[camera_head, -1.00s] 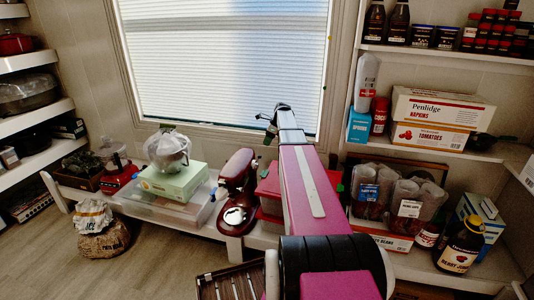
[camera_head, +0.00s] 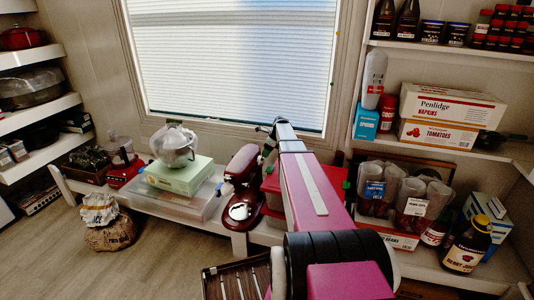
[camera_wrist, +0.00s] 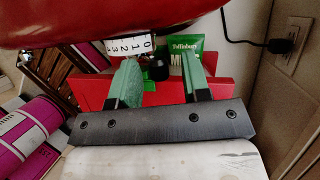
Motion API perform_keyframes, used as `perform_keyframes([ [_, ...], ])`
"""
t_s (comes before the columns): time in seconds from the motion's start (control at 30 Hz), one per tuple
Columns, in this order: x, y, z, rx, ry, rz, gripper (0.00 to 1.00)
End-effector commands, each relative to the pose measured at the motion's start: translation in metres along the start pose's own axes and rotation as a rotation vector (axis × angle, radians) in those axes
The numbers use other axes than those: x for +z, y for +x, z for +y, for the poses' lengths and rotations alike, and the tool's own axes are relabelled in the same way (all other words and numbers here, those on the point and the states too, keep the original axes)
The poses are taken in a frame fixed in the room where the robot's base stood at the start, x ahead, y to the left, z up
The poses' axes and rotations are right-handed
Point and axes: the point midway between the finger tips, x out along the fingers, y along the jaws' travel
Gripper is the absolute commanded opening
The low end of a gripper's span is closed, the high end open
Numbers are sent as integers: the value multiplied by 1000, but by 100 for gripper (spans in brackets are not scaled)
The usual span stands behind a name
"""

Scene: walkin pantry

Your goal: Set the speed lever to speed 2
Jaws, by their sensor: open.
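The red stand mixer (camera_head: 243,165) stands on the low shelf beneath the window, with its shiny bowl in front. In the wrist view its red head (camera_wrist: 100,22) fills the top. A white speed scale (camera_wrist: 130,46) with digits 0 to 3 shows under the head. The black speed lever knob (camera_wrist: 158,69) is just right of the scale, near the 0 end. My gripper (camera_wrist: 161,60) is open, with one green finger on each side of the knob as seen here. I cannot tell whether either finger touches it. In the head view my gripper (camera_head: 270,138) is beside the mixer, partly hidden.
A red box (camera_wrist: 222,95) lies behind the fingers, and a green packet (camera_wrist: 185,52) is beyond it. A black cord (camera_wrist: 250,42) runs to a wall outlet at the right.

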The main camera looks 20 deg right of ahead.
Motion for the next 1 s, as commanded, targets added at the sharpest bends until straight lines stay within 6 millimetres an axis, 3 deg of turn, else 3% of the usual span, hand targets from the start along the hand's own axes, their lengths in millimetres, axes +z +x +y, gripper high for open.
perform_keyframes([
  [0.2,0,0,0,0,0,0,43],
  [0.27,0,0,0,0,0,0,27],
  [0.33,0,0,0,0,0,0,4],
  [0.37,0,0,0,0,0,0,0],
  [0.67,0,0,2,-22,-9,2,0],
  [1.0,1,-5,17,-201,-82,10,0],
])
